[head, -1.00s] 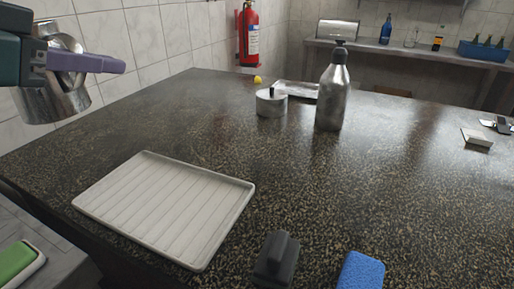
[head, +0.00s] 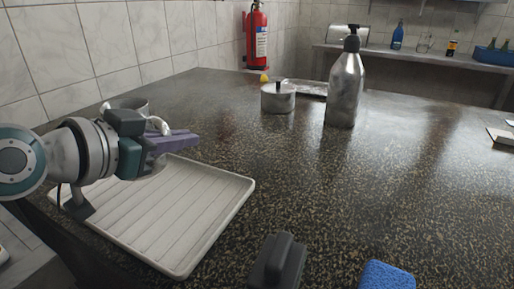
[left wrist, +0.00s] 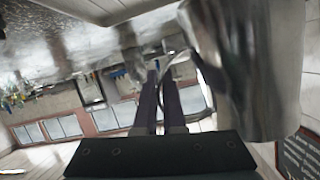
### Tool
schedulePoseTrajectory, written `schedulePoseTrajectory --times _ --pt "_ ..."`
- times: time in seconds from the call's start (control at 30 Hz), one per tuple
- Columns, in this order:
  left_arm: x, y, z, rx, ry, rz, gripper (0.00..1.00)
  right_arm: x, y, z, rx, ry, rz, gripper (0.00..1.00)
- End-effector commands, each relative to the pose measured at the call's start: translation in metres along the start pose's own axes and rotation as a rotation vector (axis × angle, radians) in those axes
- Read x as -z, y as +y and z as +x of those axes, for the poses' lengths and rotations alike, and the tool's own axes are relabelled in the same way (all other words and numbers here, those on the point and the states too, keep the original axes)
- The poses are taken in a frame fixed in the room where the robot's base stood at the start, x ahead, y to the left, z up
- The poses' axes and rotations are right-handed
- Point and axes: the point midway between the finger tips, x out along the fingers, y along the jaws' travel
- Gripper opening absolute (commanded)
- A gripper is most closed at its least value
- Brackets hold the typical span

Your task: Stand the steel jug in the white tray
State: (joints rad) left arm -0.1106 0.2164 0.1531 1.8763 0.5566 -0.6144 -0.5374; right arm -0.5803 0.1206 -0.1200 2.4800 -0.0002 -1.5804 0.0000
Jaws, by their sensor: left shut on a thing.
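The steel jug (head: 128,104) is mostly hidden behind my left gripper in the head view; only its top and part of its handle show. My left gripper (head: 188,140) is shut on the jug, with its purple fingers at the handle. In the left wrist view the shiny jug body (left wrist: 255,65) stands close beside the fingers (left wrist: 160,80). The white ribbed tray (head: 195,222) lies on the dark speckled counter, and my left gripper is over its far left part. I cannot tell whether the jug touches the tray. My right gripper is out of view.
A steel bottle (head: 344,92) and a lidded pot (head: 278,98) stand farther back on the counter (head: 300,185). A dark block with a grip (head: 278,262) and a blue sponge (head: 388,275) lie near the front edge. The tray's visible surface is empty.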

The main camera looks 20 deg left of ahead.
Motion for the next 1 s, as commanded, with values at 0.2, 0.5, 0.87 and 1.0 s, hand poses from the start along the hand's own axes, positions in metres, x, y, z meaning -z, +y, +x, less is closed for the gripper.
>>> schedulePoseTrajectory --times 0.2,0.5,0.87,1.0 --pt "-0.019 0.004 0.008 0.000 0.003 0.002 0.00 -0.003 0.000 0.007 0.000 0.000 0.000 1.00" --pt "-0.054 0.011 0.021 0.002 0.004 0.003 0.00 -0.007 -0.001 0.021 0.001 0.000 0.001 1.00" --pt "-0.057 0.012 0.022 0.000 0.001 0.002 0.08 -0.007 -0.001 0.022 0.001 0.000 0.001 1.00" --pt "-0.056 0.011 0.022 0.000 0.001 0.001 0.24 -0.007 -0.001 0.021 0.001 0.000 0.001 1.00"
